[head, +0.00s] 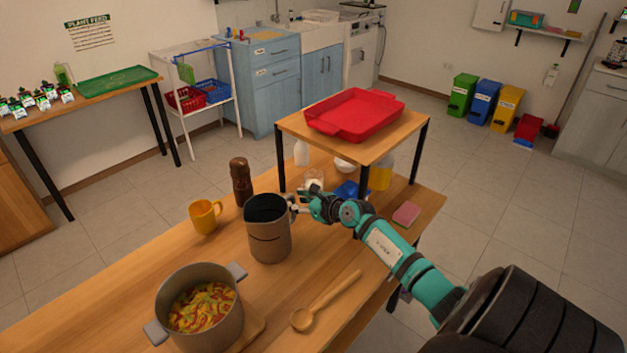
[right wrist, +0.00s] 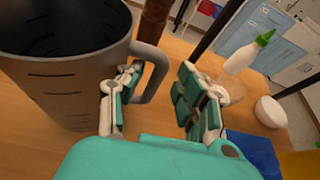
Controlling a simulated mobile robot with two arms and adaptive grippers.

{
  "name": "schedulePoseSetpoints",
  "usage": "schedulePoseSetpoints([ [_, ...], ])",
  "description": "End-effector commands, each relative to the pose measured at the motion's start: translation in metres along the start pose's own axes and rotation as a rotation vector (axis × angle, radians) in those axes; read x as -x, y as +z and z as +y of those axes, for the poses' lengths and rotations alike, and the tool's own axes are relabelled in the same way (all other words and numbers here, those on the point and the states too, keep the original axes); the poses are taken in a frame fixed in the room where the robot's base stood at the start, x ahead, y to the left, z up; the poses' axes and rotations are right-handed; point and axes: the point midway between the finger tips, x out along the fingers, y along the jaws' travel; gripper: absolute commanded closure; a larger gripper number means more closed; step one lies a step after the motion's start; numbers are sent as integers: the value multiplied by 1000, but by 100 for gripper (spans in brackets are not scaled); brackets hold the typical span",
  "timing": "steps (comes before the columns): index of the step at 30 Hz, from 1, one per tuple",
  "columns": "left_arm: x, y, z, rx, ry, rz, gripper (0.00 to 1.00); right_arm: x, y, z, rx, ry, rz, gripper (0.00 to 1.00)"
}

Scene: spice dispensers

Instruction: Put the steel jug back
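The steel jug (head: 270,243) stands upright on the wooden table, left of my right gripper (head: 298,203). It looks grey-brown with a dark inside. In the right wrist view the jug (right wrist: 70,75) shows measuring marks, and its handle (right wrist: 159,72) faces my gripper. My right gripper is open, with the handle between its fingers. One finger sits at the handle's loop beside the jug wall, the other is outside with a visible gap. Contact with the handle cannot be told. My left gripper is not in view.
A pot of food (head: 203,308), a wooden spoon (head: 325,301), a yellow mug (head: 205,216) and a brown pepper mill (head: 240,182) stand near the jug. A raised wooden stand (head: 300,128) bears a red tray (head: 355,113). A green-capped bottle (right wrist: 243,54) and white bowl (right wrist: 270,111) are beyond the gripper.

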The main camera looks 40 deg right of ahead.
Motion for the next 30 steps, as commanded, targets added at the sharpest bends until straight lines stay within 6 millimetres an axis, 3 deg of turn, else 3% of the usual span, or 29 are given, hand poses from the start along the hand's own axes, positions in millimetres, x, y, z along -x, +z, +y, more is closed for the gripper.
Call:
schedulePoseSetpoints([
  [6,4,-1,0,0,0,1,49,50,-1,0,4,0,2,64],
  [13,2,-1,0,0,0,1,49,86,-1,0,2,-1,1,64],
  [19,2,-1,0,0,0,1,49,97,0,0,2,-1,0,64],
  [30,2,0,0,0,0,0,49,97,1,0,1,-1,0,64],
])
